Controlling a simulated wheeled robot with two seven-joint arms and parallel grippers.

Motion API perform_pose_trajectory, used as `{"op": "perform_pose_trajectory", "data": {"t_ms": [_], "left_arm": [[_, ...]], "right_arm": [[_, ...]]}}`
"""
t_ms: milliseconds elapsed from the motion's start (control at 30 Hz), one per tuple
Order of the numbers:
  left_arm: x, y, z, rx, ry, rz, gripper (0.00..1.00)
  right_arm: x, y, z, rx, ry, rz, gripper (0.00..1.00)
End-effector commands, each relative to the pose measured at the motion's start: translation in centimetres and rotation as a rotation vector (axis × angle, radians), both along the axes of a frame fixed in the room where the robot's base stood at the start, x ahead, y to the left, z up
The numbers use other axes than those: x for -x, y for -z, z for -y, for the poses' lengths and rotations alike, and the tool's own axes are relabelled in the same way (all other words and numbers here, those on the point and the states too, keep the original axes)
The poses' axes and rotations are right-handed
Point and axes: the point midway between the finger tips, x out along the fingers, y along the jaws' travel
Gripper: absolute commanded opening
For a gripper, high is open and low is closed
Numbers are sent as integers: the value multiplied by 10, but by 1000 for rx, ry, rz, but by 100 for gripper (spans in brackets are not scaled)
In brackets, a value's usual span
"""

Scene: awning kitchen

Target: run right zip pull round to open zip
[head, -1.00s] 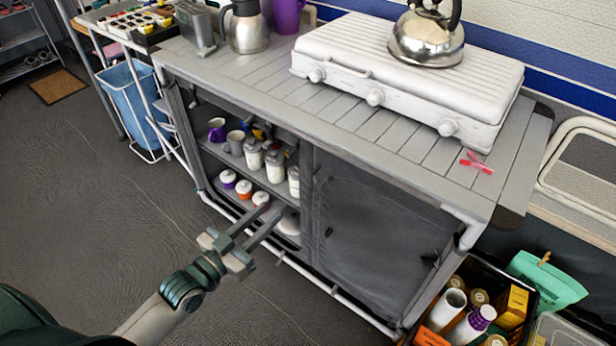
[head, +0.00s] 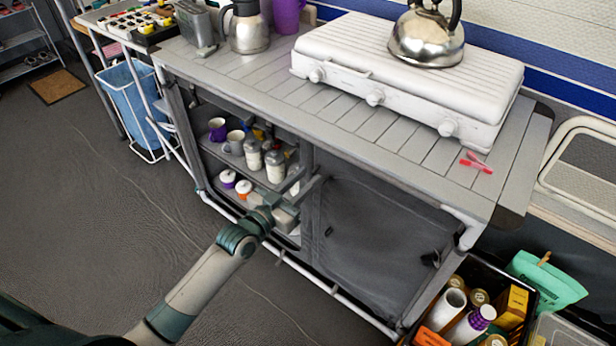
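The grey fabric right door panel (head: 385,225) of the kitchen cabinet is closed. A small dark tab (head: 329,232) shows near its left edge, and a larger dark piece (head: 430,259) sits at its lower right. I cannot tell for sure which is the right zip pull. My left gripper (head: 308,178) is in front of the divider between the open left compartment and the closed right panel. Its fingers point up and right, appear apart, and hold nothing visible. The tips are above and left of the small tab. My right gripper is out of view.
The open left shelves hold mugs (head: 217,130) and several jars (head: 253,155). A white stove (head: 400,75) with a kettle (head: 427,38) and a red peg (head: 476,163) are on the top. A crate of goods (head: 465,310) stands at the lower right.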

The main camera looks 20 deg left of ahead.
Motion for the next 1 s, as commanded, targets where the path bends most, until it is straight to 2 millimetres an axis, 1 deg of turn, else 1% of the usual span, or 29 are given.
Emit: {"op": "perform_pose_trajectory", "data": {"t_ms": [33,167,467,500,567,600,1000], "left_arm": [[-4,0,2,0,0,1,27],[-11,0,4,0,0,1,27],[-12,0,5,1,0,0,27],[-12,0,5,1,0,0,25],[-12,0,4,1,0,0,11],[-12,0,4,1,0,0,1],[-12,0,4,1,0,0,0]], "right_arm": [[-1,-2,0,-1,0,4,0],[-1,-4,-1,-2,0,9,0],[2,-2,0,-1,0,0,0],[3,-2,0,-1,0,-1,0],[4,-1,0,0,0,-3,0],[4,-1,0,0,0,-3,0],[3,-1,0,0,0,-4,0]]}}
